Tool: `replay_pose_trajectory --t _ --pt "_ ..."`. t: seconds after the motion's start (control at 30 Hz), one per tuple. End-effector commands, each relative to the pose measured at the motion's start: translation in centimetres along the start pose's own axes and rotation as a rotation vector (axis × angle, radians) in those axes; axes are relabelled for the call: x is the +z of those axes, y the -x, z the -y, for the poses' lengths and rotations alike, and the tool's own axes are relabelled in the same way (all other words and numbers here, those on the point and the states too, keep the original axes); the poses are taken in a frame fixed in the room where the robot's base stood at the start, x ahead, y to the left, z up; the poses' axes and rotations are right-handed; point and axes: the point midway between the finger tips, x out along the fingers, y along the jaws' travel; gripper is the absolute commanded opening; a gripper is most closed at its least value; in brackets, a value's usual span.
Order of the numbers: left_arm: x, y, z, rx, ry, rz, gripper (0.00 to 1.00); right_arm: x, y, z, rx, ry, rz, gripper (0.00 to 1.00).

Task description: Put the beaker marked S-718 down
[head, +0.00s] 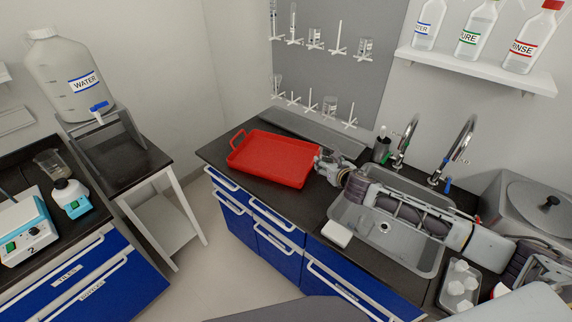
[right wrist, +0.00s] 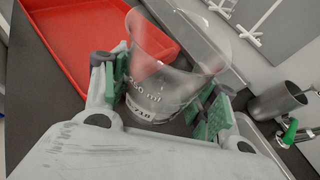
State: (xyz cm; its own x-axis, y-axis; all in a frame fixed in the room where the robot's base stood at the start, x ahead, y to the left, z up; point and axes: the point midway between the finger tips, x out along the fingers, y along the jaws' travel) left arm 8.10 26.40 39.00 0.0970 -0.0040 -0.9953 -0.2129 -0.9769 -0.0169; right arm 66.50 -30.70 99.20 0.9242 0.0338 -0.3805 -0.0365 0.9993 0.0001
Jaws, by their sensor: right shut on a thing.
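My right gripper (head: 322,160) is at the right end of the red tray, above the dark counter. In the right wrist view, my right gripper (right wrist: 165,105) has its green pads on both sides of a clear glass beaker (right wrist: 165,75) and is shut on it. The beaker looks empty and a little tilted in this view. Its white print reads about 250 ml, with a partly hidden label ending in 718. I cannot tell whether its base touches the counter. In the head view the beaker is hardly discernible. My left gripper is not in view.
The red tray (head: 268,160) is empty. A sink (head: 385,245) with two taps lies to the right, under my right arm. A dark grey cup (head: 381,149) stands behind the gripper; it also shows in the right wrist view (right wrist: 278,101). A drying rack (head: 330,65) hangs behind.

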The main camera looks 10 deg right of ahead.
Motion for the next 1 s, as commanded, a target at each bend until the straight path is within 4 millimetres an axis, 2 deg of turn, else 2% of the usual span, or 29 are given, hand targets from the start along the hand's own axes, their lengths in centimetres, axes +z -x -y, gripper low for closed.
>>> replay_pose_trajectory --t 0.5,1.0 --pt "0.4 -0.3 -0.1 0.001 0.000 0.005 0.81 -5.2 -2.1 -0.1 0.000 -0.002 -0.002 0.31" --pt "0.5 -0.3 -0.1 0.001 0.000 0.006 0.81 -5.8 -2.4 0.0 0.000 -0.001 0.000 0.31"
